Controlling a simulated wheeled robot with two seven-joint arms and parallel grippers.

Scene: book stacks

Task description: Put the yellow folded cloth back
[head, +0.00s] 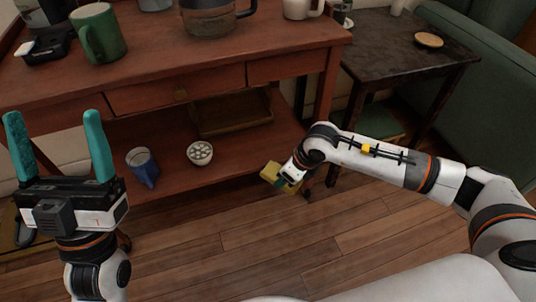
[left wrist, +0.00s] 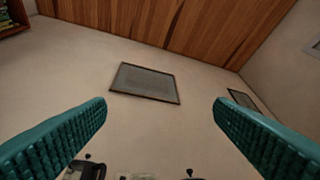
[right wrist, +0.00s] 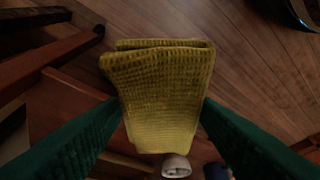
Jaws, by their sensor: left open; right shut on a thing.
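The yellow folded cloth (head: 271,173) is at the front right edge of the cabinet's lower shelf in the head view, partly hidden by my right gripper (head: 282,181). In the right wrist view the cloth (right wrist: 160,75) is gripped between the two green fingers of my right gripper (right wrist: 160,108). I cannot tell whether the cloth touches the shelf. My left gripper (head: 54,118) is open and empty, fingers pointing up, in front of the cabinet's left side. In the left wrist view, its open fingers (left wrist: 160,105) face a wall and the ceiling.
The wooden cabinet's lower shelf (head: 180,182) holds a blue mug (head: 142,168), a patterned bowl (head: 199,153) and a brown tray (head: 232,124). A green mug (head: 98,34) and a pot (head: 208,18) stand on top. A dark side table (head: 400,45) is at right. The wood floor in front is clear.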

